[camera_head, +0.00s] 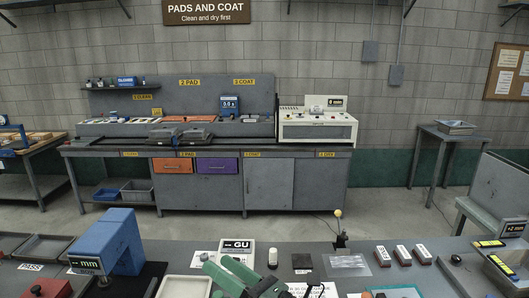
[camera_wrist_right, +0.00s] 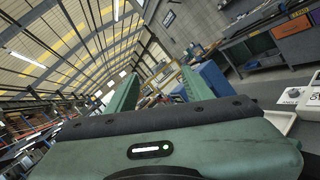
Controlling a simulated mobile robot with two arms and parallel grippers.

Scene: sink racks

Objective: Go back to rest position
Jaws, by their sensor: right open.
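My right gripper (camera_head: 232,272) shows at the bottom middle of the head view, its green fingers raised over the near bench. The right wrist view shows the same gripper (camera_wrist_right: 158,88) with its two green fingers spread apart and nothing between them. That view is tilted and looks out past the fingers at the room and ceiling. My left gripper is in neither view.
The near bench (camera_head: 375,270) holds a blue gauge (camera_head: 110,242), a white tray (camera_head: 184,287), a box marked GU (camera_head: 236,250), a small white-topped bottle (camera_head: 272,258) and several dark red blocks (camera_head: 402,256). A grey workbench (camera_head: 265,183) stands across open floor.

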